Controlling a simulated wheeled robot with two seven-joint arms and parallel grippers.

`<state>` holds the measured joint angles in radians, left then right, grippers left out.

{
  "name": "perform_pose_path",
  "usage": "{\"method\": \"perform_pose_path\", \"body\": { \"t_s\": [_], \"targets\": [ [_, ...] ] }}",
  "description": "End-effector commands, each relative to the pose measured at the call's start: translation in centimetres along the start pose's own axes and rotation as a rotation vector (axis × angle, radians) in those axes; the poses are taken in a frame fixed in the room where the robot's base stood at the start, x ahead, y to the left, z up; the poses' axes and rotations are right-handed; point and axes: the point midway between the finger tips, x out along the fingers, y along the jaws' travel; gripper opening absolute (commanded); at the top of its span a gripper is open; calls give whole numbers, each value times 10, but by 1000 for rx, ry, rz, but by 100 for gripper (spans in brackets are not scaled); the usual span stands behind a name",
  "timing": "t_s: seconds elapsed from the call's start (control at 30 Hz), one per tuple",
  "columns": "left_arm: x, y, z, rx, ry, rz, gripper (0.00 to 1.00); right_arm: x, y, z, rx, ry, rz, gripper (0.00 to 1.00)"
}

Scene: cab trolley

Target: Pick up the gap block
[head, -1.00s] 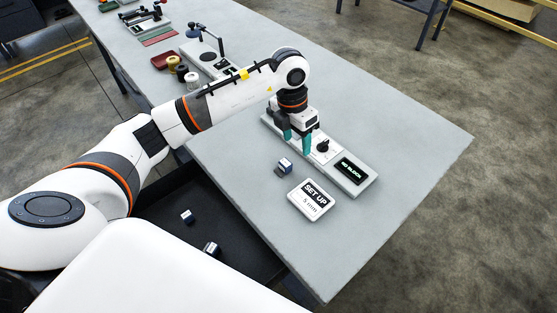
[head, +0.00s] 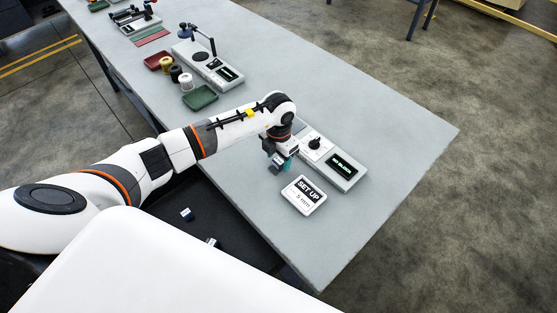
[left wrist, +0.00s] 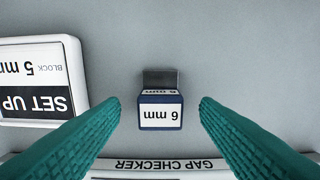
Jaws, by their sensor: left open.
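In the left wrist view a small gap block (left wrist: 160,112) shows a dark blue body, a white "6 mm" label and a grey metal part. It lies on the table between the two teal fingertips of my left gripper (left wrist: 160,102), with clear space on both sides. In the head view the left gripper (head: 280,164) is low over the table, left of the gap checker (head: 346,176), and largely hides this block. The left gripper is open and empty. The gap checker's display reads "NO BLOCK". My right gripper is in neither view.
A "SET UP 5 mm" sign (head: 304,195) lies close beside the gripper. Two more small blocks (head: 186,214) lie in the dark area below the table's edge. A green tray (head: 200,97), a red tray (head: 158,61) and another device stand farther back. The table's right side is clear.

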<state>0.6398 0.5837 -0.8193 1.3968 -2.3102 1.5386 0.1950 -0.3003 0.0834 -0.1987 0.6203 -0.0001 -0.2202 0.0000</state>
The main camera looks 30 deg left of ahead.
Motion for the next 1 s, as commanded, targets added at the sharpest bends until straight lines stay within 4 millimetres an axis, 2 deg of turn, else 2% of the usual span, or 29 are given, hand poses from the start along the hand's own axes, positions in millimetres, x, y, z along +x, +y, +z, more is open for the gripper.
{"method": "perform_pose_path", "body": {
  "t_s": [0.3,0.6,0.87,1.0],
  "targets": [
    [6,0,0,1,1,-1,55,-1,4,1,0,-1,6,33],
    [6,0,0,1,1,-1,6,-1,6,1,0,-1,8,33],
    [3,-1,-1,1,3,-1,6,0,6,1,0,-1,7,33],
    [-13,-1,-1,2,6,-3,6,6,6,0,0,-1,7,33]
  ]
}}
